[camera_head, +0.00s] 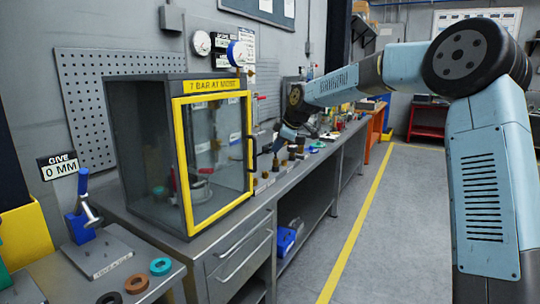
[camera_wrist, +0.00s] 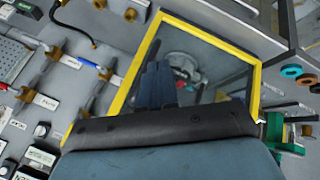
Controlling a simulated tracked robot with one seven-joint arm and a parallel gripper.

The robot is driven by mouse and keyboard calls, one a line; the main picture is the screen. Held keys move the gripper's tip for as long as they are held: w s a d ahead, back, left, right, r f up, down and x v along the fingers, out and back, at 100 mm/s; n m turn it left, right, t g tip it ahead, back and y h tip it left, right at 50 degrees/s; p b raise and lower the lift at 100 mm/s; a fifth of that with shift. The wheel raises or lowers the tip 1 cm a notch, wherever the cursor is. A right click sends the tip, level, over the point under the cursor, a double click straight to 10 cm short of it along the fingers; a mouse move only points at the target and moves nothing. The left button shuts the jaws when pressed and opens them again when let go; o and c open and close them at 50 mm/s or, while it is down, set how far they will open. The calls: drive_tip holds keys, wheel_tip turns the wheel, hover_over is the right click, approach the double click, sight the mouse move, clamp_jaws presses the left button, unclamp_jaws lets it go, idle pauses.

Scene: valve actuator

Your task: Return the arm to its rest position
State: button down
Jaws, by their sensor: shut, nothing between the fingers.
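My arm (camera_head: 340,86) reaches from the right across the floor aisle toward the bench, bent at a large dark elbow joint. Its end hangs down over the bench, just right of the yellow-framed cabinet door (camera_head: 181,150). My gripper (camera_head: 268,150) is small and partly lost against the bench clutter in the head view. In the wrist view, my gripper (camera_wrist: 155,62) shows as dark blue fingers close together, with nothing seen between them. They overlap the glass of the yellow-framed door (camera_wrist: 215,27). Whether they touch it cannot be told.
The grey bench (camera_head: 225,235) runs along the wall with several small fittings on it. A side table (camera_head: 115,270) holds coloured rings. A blue-handled tool (camera_head: 83,205) stands there. Grey floor with a yellow line (camera_head: 352,245) is clear on the right.

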drive_tip(key=s+d+r+m+h, duration=0.2)
drive_tip(key=s+d+m, duration=0.2)
drive_tip(key=s+d, duration=0.45)
drive_tip(key=s+d+r+m+h, duration=0.2)
drive_tip(key=s+d+m, duration=0.25)
drive_tip(key=s, duration=0.75)
drive_tip(key=s+d+r+m+h, duration=0.1)
drive_tip(key=s+d+m+h, duration=0.15)
drive_tip(key=s+d, duration=0.6)
drive_tip(key=s+d+f+m, duration=0.2)
drive_tip(key=s+d+m, duration=0.1)
drive_tip(key=s, duration=0.6)
drive_tip(key=s+d+f+m+y, duration=0.1)
drive_tip(key=s+d+f+m, duration=0.2)
drive_tip(key=s, duration=0.6)
drive_tip(key=shift+s+d+m+t, duration=0.25)
drive_tip(key=shift+d+m+t, duration=0.15)
drive_tip(key=shift+d+m, duration=0.35)
